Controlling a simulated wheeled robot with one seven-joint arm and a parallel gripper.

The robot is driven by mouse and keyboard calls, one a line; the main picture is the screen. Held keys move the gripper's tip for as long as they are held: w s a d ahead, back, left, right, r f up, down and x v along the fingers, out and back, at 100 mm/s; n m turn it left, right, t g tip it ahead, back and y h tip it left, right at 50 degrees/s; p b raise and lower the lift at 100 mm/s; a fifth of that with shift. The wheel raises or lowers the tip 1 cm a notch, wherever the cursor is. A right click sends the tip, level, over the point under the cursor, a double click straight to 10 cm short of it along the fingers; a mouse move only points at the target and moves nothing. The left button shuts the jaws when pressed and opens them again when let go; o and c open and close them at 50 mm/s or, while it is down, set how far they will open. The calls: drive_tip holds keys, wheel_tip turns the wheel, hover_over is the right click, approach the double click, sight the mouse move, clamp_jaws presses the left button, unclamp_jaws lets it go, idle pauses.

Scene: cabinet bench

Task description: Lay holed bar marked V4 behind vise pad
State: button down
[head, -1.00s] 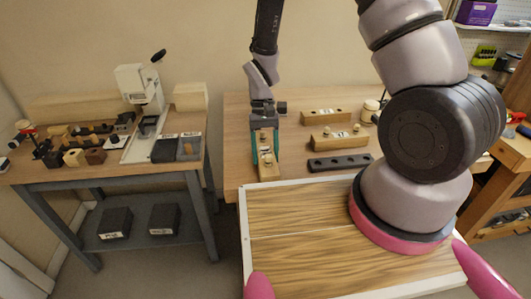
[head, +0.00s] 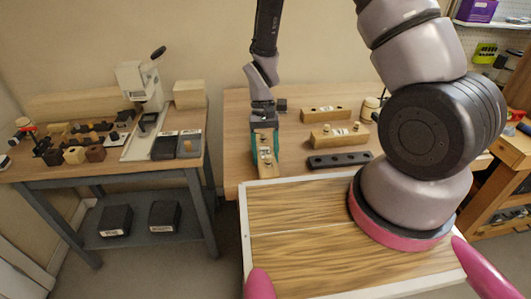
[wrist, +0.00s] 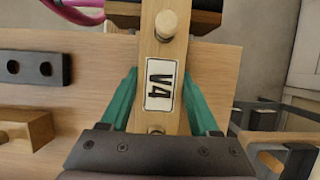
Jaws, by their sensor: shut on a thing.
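The holed bar marked V4 (wrist: 162,90) is a light wooden bar with a round peg and a white label. My gripper (wrist: 165,108) is shut on it, with teal fingers on both sides of the label. In the head view my gripper (head: 264,145) holds the bar (head: 266,166) at the left front of the right-hand bench, lengthwise toward me. I cannot tell whether the bar touches the bench. I cannot make out the vise pad for sure.
Two wooden bars (head: 325,115) (head: 338,137) and a black holed bar (head: 340,161) lie right of my gripper. The left bench (head: 100,173) holds a white press (head: 138,82) and several small parts. A floor gap separates the benches. Labelled dark boxes (head: 115,221) sit on its shelf.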

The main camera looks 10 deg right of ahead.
drive_tip(key=shift+f, duration=0.9)
idle(1.3)
drive_tip(key=shift+c, duration=0.2)
unclamp_jaws()
drive_tip(key=shift+o, duration=0.2)
drive_tip(key=shift+v, duration=3.5)
